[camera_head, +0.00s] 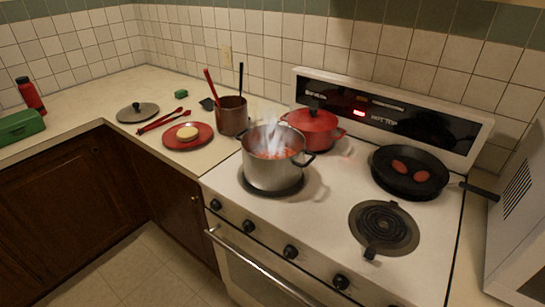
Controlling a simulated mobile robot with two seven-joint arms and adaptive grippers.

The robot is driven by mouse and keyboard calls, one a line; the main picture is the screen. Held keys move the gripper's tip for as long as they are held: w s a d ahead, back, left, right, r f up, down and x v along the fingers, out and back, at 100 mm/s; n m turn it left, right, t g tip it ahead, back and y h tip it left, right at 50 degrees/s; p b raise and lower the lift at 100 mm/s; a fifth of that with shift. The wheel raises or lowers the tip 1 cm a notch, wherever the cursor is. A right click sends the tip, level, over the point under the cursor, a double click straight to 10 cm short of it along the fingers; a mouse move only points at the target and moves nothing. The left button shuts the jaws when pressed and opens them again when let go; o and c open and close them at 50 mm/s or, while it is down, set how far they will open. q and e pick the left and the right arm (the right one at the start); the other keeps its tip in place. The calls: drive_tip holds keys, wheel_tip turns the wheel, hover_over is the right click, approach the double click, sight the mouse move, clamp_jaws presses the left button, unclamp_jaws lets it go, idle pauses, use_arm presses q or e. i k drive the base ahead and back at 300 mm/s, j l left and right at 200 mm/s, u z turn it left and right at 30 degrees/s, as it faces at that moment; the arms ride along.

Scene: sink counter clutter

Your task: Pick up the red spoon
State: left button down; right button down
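Two red long-handled utensils (160,123) lie side by side on the counter at left, between a grey lid and a red plate; they look like spoons. Another red handle (211,85) sticks up out of a brown utensil crock (232,114); its lower end is hidden inside. I cannot tell which of these is the red spoon. Neither of my grippers is in view.
The red plate (203,141) with a yellow item, grey lid (137,112) and small green block (181,94) share the counter. A steaming pot (268,178), red lidded pot (318,134) and pan (409,188) stand on the stove. A red bottle (31,96) and green box (20,126) stand far left.

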sight(207, 74)
drive_tip(key=z, duration=0.5)
drive_tip(key=j+z, duration=0.95)
drive_tip(key=k+j+z, duration=0.1)
drive_tip(key=j, duration=0.25)
drive_tip(key=k+j, duration=0.1)
drive_tip(key=j, duration=0.2)
drive_tip(key=k+j+z, duration=0.15)
drive_tip(key=j, duration=0.2)
